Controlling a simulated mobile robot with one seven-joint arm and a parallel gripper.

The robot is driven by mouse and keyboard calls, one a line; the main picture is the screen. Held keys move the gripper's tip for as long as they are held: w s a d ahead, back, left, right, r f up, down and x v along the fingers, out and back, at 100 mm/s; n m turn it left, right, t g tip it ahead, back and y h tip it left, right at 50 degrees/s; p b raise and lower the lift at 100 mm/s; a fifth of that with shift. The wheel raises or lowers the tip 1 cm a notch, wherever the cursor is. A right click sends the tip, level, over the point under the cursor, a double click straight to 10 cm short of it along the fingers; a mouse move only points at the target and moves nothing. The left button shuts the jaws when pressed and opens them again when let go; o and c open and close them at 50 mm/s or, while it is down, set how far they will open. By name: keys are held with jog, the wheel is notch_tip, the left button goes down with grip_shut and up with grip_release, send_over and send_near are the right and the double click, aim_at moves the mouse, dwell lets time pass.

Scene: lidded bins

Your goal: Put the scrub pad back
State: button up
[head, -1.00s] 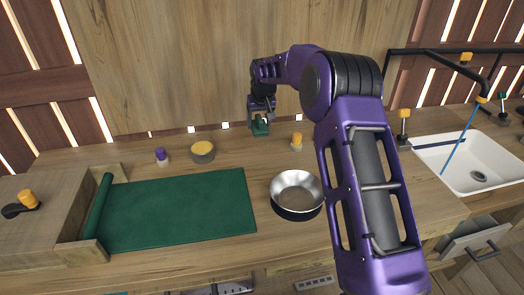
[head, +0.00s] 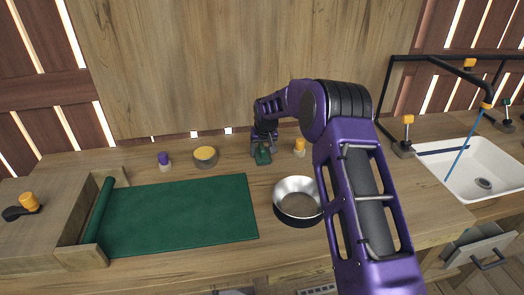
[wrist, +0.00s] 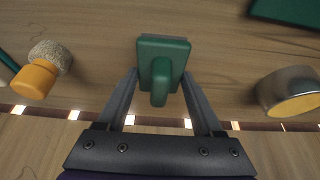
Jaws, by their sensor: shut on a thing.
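The scrub pad is a green block with a raised green handle (wrist: 163,68). My gripper (wrist: 161,76) has its two fingers against the sides of the block and is shut on it. In the head view the scrub pad (head: 262,157) is under my gripper (head: 264,143), low over the back of the wooden counter. It is between the yellow-topped tin and the orange-topped brush. Whether its underside touches the counter cannot be told.
An orange-topped brush (head: 299,147) stands close to the right. A yellow-topped tin (head: 205,156) and a purple-topped brush (head: 164,160) are to the left. A metal bowl (head: 298,200) and a green mat (head: 180,215) lie in front. A white sink (head: 470,165) is far right.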

jog(key=o, duration=1.3)
jog(key=shift+f, duration=0.1)
jog(key=shift+s+r, duration=0.1)
jog(key=shift+r, duration=0.45)
jog(key=p+v, duration=0.1)
jog(key=v, duration=1)
jog(key=shift+s, duration=0.1)
